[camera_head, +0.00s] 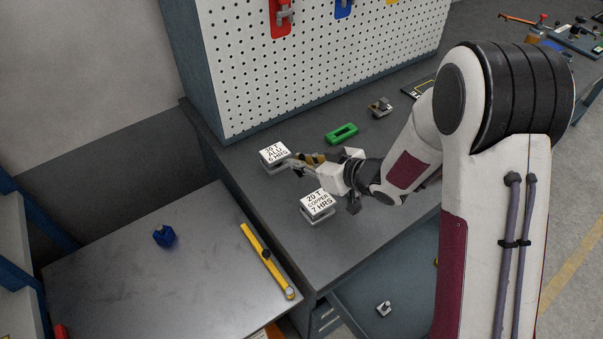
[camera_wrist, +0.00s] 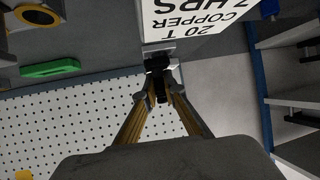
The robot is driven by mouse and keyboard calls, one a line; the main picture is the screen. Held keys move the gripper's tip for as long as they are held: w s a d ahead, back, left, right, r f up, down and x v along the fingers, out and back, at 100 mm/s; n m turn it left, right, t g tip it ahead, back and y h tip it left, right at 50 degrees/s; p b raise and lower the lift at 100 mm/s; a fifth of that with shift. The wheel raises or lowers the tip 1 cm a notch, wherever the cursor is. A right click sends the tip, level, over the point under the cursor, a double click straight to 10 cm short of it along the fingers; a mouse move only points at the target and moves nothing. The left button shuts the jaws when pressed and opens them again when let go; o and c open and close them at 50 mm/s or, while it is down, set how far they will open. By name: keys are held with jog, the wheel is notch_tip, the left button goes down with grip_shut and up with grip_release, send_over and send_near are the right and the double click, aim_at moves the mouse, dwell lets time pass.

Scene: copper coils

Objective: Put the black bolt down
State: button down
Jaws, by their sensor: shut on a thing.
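My gripper (camera_head: 299,162) reaches in over the dark workbench, between two white signs. In the wrist view its yellow-sided fingers (camera_wrist: 160,96) are closed together on a small black bolt (camera_wrist: 158,68). The bolt sticks out beyond the fingertips, close in the picture to the foot of the 20 T copper sign; I cannot tell whether they touch. In the head view the bolt is too small to make out clearly.
A green part (camera_head: 342,134) lies behind near the pegboard (camera_head: 310,60). A metal table (camera_head: 120,270) holds a blue part (camera_head: 164,236) and a yellow tool (camera_head: 267,260).

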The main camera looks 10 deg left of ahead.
aim_at(302, 174)
jog(key=shift+f, duration=0.25)
jog(key=shift+f, duration=2.1)
jog(key=c, duration=2.1)
grip_release()
jog(key=shift+f, duration=0.15)
jog(key=shift+c, duration=0.2)
jog(key=shift+r, duration=0.2)
jog(key=shift+v, duration=5.95)
